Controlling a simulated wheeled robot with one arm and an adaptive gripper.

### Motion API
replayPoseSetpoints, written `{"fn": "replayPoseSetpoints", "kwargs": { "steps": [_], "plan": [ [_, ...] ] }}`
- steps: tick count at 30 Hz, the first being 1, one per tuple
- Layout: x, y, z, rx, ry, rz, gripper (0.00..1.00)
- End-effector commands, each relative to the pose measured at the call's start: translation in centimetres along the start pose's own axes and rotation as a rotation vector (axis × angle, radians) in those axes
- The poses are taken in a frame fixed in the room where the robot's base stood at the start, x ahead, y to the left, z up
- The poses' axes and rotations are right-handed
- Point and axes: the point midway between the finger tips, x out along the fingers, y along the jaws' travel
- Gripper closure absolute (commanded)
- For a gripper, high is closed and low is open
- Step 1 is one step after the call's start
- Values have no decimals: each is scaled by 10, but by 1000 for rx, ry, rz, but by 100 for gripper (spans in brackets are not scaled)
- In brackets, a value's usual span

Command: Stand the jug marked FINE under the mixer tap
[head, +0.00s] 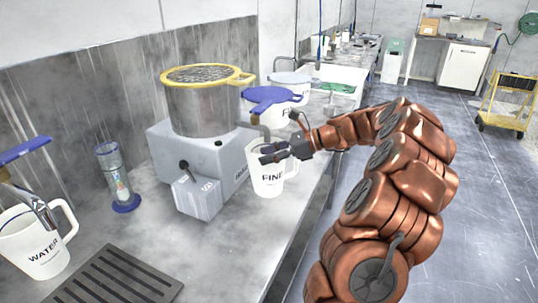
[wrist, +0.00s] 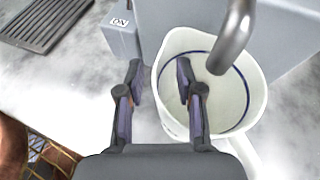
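The white jug marked FINE (head: 268,182) stands upright on the bench at the right end of the grey mixer (head: 225,163). In the wrist view the open mouth of the jug (wrist: 232,105) is seen from above, its handle toward the lower right. The curved metal tap (wrist: 233,38) overhangs the jug's mouth; it also shows in the head view (head: 264,132). My gripper (head: 268,155) is at the jug's rim. In the wrist view my gripper (wrist: 160,75) is open, with the left finger outside the wall and the right finger over or inside the mouth.
A jug marked WATER (head: 38,243) stands at the left under another tap. A glass cylinder with blue base (head: 117,180) and a slatted grate (head: 118,277) lie left of the mixer. The bench front edge is near the FINE jug.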

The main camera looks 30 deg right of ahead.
Motion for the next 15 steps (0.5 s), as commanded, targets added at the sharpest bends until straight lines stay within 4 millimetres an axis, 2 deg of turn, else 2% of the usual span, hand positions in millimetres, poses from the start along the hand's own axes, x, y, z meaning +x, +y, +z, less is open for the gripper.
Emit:
{"fn": "replayPoseSetpoints", "kwargs": {
  "steps": [8, 15],
  "plan": [
    [-8, 0, 0, 0, -1, -1, 64],
    [-47, -1, -1, -2, -1, -5, 64]
  ]
}}
